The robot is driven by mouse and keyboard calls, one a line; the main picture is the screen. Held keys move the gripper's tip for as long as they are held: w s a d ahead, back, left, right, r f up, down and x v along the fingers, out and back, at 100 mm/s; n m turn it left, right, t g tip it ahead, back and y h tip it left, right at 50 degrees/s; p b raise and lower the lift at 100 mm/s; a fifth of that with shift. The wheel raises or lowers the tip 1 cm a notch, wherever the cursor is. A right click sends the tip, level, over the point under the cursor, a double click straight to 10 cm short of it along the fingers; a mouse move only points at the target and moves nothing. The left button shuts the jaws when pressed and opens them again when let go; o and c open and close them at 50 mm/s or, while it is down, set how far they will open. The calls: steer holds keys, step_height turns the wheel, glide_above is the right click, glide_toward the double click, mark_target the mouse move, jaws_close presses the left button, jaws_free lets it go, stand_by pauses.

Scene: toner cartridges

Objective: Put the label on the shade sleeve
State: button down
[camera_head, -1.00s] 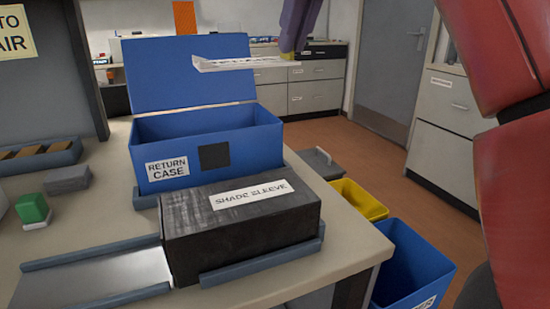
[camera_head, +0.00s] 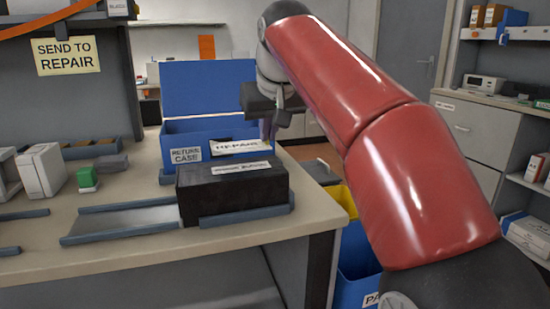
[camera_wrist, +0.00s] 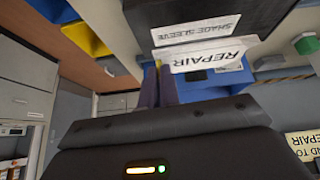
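The shade sleeve is a black box (camera_head: 240,196) lying on the bench, with its white name plate (camera_head: 243,169) on top; it also shows upside down at the top of the wrist view (camera_wrist: 250,12). My gripper (camera_head: 267,136) is shut on the white REPAIR label (camera_head: 240,146), holding one end of it. In the wrist view the label (camera_wrist: 210,56) hangs off the purple fingers (camera_wrist: 159,72), close to the sleeve's name plate. The label looks just above or behind the sleeve; whether it touches the sleeve cannot be told.
The open blue return case (camera_head: 186,155) stands behind the sleeve. A grey tray (camera_head: 130,221) lies left of it, with a green-topped piece (camera_head: 87,178) and white boxes (camera_head: 43,170) further left. A yellow bin (camera_head: 341,199) and a blue bin (camera_head: 355,285) stand beside the bench's right end.

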mark_target(269, 147)
steer(key=shift+f+b, duration=1.9)
steer(key=shift+f, duration=0.35)
steer(key=c, duration=1.6)
jaws_free()
steer(key=shift+c, duration=0.2)
steer(key=shift+s+r, duration=0.15)
steer(key=shift+r, duration=0.3)
steer(key=p+v, duration=0.4)
steer(key=v, duration=0.7)
steer(key=shift+r, duration=0.15)
steer(key=shift+s+d, duration=0.15)
steer(key=s+d+f+m, duration=0.1)
steer(key=s+d+f, duration=0.3)
steer(key=f, duration=0.7)
steer(key=s+d+f+m+h, duration=0.1)
steer(key=s+d+f, duration=0.4)
steer(key=s+f, duration=0.4)
steer(key=s+d+f+m, duration=0.1)
steer(key=s+d+f, duration=0.4)
steer(key=f, duration=0.8)
steer(key=shift+s+f+m+g, duration=0.3)
steer(key=shift+s+g, duration=0.1)
steer(key=shift+s, duration=0.8)
